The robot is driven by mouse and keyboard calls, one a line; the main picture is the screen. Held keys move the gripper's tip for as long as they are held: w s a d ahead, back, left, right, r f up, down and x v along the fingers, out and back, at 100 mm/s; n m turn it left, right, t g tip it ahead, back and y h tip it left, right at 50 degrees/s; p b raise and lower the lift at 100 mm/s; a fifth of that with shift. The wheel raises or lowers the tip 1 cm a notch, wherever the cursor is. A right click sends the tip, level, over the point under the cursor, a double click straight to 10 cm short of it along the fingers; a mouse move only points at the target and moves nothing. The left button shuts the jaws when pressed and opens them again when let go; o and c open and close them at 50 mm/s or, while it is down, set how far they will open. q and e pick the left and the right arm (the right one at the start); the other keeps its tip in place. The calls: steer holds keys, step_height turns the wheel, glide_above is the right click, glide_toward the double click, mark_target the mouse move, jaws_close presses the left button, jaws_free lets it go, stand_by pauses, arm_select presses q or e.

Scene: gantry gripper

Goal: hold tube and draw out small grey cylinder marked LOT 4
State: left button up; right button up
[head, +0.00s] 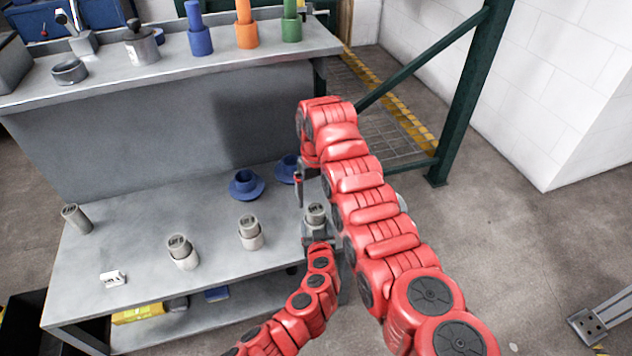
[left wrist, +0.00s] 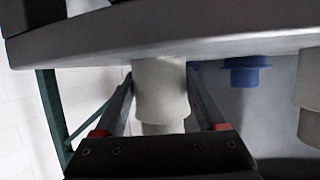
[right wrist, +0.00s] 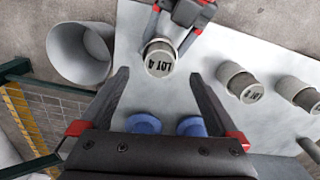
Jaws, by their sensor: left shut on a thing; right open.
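The small grey cylinder marked LOT 4 (right wrist: 160,60) sits in the top of a pale tube on the lower bench near its right end; its top also shows in the head view (head: 316,212). My left gripper (head: 318,240) is shut on that tube. In the left wrist view its fingers lie along both sides of the pale tube (left wrist: 160,88). My right gripper (right wrist: 158,76) is open and empty. In the right wrist view the cylinder lies between and beyond its fingertips, apart from them. In the head view my right arm hides part of this gripper.
Two similar tubes with grey cylinders (head: 182,252) (head: 250,233) stand to the left. A lone grey cylinder (head: 76,218) stands at the far left, near a white marker (head: 113,279). Two blue flanged parts (head: 246,185) stand behind. A pale round container (right wrist: 80,52) stands beyond the bench end.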

mark_target(316, 209)
step_height(316, 209, down, 7)
stand_by(0.3)
steer(key=shift+c, duration=0.3)
jaws_close()
steer(key=shift+r, duration=0.1)
stand_by(0.4)
steer(key=shift+r, duration=1.4)
steer(key=shift+r, duration=0.15)
steer(key=shift+r, duration=1.35)
steer(key=shift+r, duration=0.1)
